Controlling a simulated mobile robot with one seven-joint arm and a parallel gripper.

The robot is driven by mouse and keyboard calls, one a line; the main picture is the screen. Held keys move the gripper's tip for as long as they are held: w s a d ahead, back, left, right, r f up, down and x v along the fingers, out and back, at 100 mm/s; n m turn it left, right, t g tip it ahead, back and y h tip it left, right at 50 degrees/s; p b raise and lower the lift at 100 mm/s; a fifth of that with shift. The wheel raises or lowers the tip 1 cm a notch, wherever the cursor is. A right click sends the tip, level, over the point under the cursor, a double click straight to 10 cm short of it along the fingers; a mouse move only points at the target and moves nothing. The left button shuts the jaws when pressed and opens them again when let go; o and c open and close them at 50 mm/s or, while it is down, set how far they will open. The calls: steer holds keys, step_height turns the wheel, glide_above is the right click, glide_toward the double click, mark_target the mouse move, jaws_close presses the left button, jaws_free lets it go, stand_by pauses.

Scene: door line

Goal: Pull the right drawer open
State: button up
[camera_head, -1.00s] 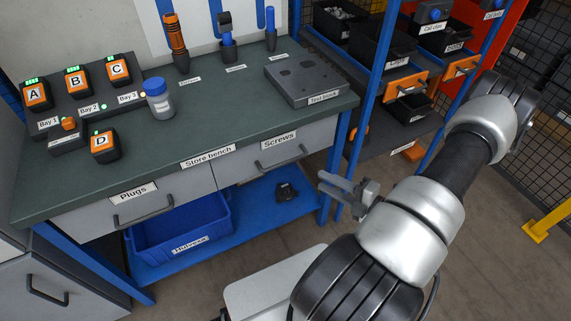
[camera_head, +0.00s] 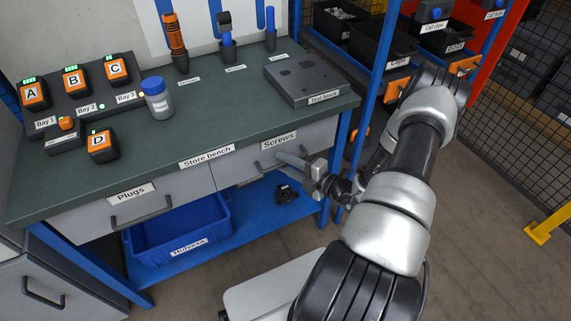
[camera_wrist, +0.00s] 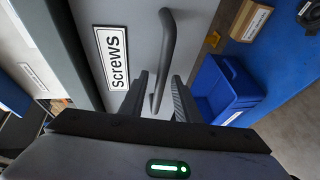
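The right drawer (camera_head: 235,169), labelled "Screws", is shut under the green bench top. Its dark bar handle (camera_head: 264,168) is partly covered by my gripper (camera_head: 284,160) in the head view. In the wrist view the drawer front (camera_wrist: 196,25) fills the upper middle, with the handle (camera_wrist: 168,45) running lengthwise. My gripper is open, one finger on each side of the handle's near part. A gap shows between the fingers and the bar. I cannot tell how deep the handle sits between them.
The left drawer (camera_head: 85,222), labelled "Plugs", is shut. A blue bin (camera_head: 185,229) stands on the blue lower shelf (camera_head: 250,207). The bench's blue leg (camera_head: 337,150) is close to my arm. Open floor (camera_head: 470,240) lies to the right.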

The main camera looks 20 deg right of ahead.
jaws_close()
steer(key=s+p, duration=0.1)
steer(key=s, duration=2.3)
steer(key=shift+d, duration=0.4)
jaws_free()
steer(key=shift+s, duration=0.1)
